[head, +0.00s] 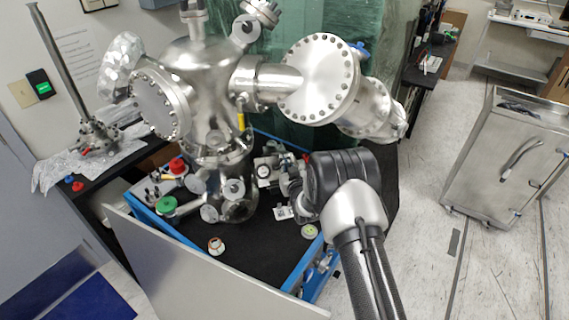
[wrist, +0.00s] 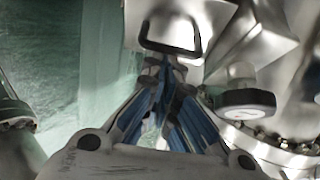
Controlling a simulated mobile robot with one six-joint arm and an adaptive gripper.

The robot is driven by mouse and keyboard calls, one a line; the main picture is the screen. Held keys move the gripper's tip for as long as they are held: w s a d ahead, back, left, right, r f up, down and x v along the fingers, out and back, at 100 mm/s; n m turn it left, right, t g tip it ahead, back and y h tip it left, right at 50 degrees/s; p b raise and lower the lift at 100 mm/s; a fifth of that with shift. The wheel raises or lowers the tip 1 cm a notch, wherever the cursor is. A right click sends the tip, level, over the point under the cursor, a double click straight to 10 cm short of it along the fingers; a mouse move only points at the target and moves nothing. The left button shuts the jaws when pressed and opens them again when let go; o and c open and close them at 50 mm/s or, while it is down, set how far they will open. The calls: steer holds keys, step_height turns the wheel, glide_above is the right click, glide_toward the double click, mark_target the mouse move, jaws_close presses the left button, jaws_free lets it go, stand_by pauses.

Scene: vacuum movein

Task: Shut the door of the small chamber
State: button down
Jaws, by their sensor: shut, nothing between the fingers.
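In the wrist view my gripper (wrist: 166,72) is shut and empty, its blue-padded fingers meeting just below a black U-shaped handle (wrist: 170,47). The handle is on a shiny metal part (wrist: 180,12), which looks like the small chamber's door. Whether the fingertips touch the handle, and how far the door stands open, I cannot tell. A round black-rimmed knob (wrist: 245,103) is to the right of the fingers. In the head view my arm's dark wrist covers the gripper, and I cannot make out the small chamber's door there.
In the head view a large steel vacuum chamber (head: 200,85) with a bolted round flange (head: 319,80) stands over the blue-framed cart (head: 295,280). A grey panel (head: 190,275) stands at the cart's front. Green wrapped sheeting (head: 300,25) is behind. Floor on the right is clear before a steel cabinet (head: 500,165).

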step_height(320, 180, down, 10)
steer(key=s+b, duration=0.1)
steer(key=b, duration=1)
steer(key=shift+s+d, duration=0.2)
steer(key=shift+r, duration=0.25)
